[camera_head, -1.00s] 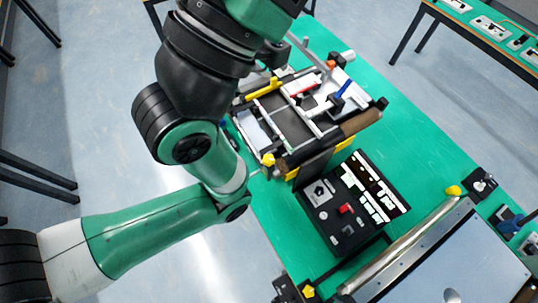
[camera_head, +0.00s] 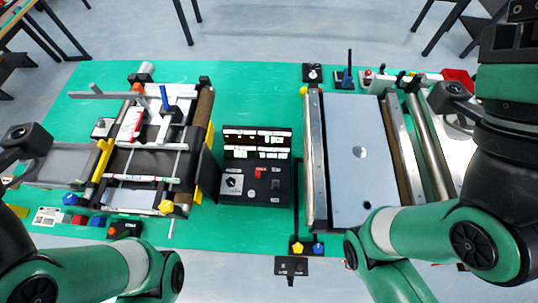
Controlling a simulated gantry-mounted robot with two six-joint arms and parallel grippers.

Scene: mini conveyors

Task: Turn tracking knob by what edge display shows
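A black control panel (camera_head: 256,192) stands between two conveyors. Its lit display (camera_head: 256,145) shows white blocks and small text, mostly too small to read. A round dial (camera_head: 231,184) and a red switch (camera_head: 260,173) sit below it. Yellow knobs show at the left conveyor's near end (camera_head: 165,207), the right conveyor's far left corner (camera_head: 304,91) and near the right conveyor's front left corner (camera_head: 297,247). I cannot tell which knob is the tracking knob or which display is the edge display. My arms enter at both sides; neither gripper's fingers are in view.
The left conveyor (camera_head: 150,162) carries rails, a yellow bar and a blue-handled part. The right conveyor (camera_head: 345,150) has a wide pale belt. Colored blocks lie at the front left. The green table (camera_head: 240,90) is clear behind the panel.

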